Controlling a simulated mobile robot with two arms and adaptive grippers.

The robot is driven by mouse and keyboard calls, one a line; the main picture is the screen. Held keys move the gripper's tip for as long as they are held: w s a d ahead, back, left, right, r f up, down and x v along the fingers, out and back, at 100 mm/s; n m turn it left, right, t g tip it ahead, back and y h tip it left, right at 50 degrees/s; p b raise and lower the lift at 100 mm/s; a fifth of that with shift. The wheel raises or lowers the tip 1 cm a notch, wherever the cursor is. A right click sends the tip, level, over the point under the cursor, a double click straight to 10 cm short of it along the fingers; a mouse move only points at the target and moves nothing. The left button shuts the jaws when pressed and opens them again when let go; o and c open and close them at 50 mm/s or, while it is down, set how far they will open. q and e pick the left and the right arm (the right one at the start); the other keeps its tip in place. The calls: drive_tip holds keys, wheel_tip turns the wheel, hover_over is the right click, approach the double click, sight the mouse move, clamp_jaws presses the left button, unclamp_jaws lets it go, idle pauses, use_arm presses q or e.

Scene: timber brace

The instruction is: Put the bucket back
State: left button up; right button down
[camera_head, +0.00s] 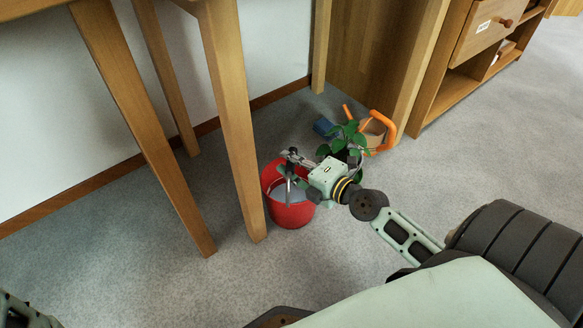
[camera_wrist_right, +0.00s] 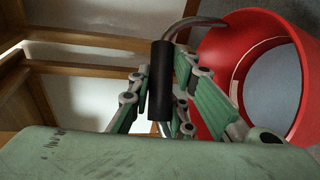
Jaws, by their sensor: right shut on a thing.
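The red bucket (camera_head: 291,213) is on or just above the grey carpet beside a wooden table leg; I cannot tell whether it touches the floor. My right gripper (camera_head: 291,170) is over the bucket's top, shut on its handle. In the right wrist view the black handle grip (camera_wrist_right: 161,82) lies between the fingers of the right gripper (camera_wrist_right: 160,100), and the metal bail curves toward the red bucket (camera_wrist_right: 222,75), which appears tilted there. Part of my left arm shows at the lower left corner of the head view; its gripper fingers cannot be made out.
Wooden table legs (camera_head: 232,125) stand close left of the bucket. Behind my right gripper are a green plant (camera_head: 345,138), a blue object (camera_head: 325,126) and an orange-handled thing (camera_head: 388,130). A wooden cabinet (camera_head: 455,85) stands at the back right. Carpet in front is clear.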

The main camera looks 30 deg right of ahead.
idle(0.4)
drive_tip(key=c, duration=2.1)
unclamp_jaws()
drive_tip(key=shift+f, duration=0.35)
drive_tip(key=o, duration=0.5)
drive_tip(key=shift+o, duration=0.2)
drive_tip(key=shift+r, duration=0.2)
drive_tip(key=p+v, duration=0.1)
drive_tip(key=v, duration=1.1)
drive_tip(key=shift+f, duration=0.1)
